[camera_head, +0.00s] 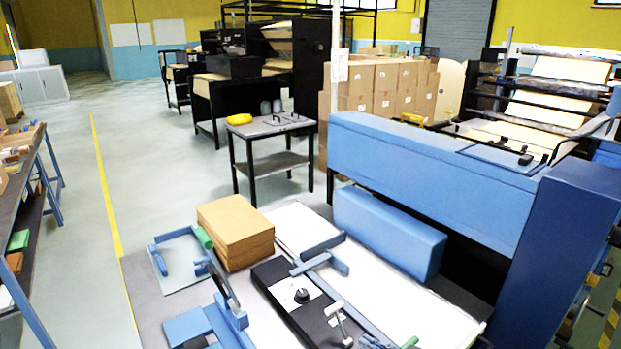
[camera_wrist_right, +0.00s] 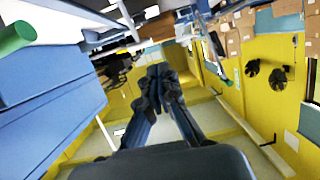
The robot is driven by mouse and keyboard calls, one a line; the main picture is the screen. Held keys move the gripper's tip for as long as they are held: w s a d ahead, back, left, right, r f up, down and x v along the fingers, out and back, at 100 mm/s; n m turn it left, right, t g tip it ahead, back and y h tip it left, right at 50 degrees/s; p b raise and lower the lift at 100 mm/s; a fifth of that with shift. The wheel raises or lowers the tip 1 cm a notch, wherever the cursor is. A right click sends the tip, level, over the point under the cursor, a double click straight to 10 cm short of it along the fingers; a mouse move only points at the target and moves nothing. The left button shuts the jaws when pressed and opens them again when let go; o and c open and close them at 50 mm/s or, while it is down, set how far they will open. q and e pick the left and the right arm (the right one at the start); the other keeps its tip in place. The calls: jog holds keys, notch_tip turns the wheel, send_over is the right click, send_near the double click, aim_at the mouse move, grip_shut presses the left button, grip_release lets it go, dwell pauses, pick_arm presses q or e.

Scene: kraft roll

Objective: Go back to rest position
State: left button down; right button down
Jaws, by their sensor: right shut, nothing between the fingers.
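My right gripper (camera_wrist_right: 157,82) shows in the right wrist view with its dark fingers together and nothing between them. It is in the air, apart from everything near it, and the yellow wall shows beyond it. A blue machine body (camera_wrist_right: 45,100) with a green-ended part (camera_wrist_right: 15,38) fills the left of that view. In the head view I cannot clearly make out the right gripper among the machine parts. My left gripper is not in view.
The blue press machine (camera_head: 430,175) with its worktable (camera_head: 150,315) fills the near right. A cardboard stack (camera_head: 236,232) lies on the table. A small black-legged table (camera_head: 270,130) stands beyond, near stacked boxes (camera_head: 385,85). The floor (camera_head: 160,160) left of centre is clear.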

jog(key=s+a+f+g+h, duration=0.1)
jog(key=s+a+f+g, duration=0.15)
jog(key=s, duration=0.35)
jog(key=s+a+f+g+h, duration=0.1)
jog(key=s+a+f+h, duration=0.15)
jog(key=s, duration=0.35)
jog(key=s+d+f+m+g+h, duration=0.25)
jog(key=s+d, duration=0.25)
jog(key=s, duration=0.3)
jog(key=s+d+f+m+g+h, duration=0.1)
jog(key=s+d+m+g+h, duration=0.15)
jog(key=s+d, duration=0.4)
notch_tip(320, 180, down, 26)
jog(key=s+a, duration=0.2)
jog(key=s, duration=0.1)
jog(key=s+d+f+g, duration=0.2)
jog(key=s+d+f, duration=0.1)
jog(key=s+f, duration=1.2)
jog(key=shift+s+d+f+b, duration=0.15)
jog(key=shift+s+f+b, duration=0.2)
jog(key=shift+s, duration=0.25)
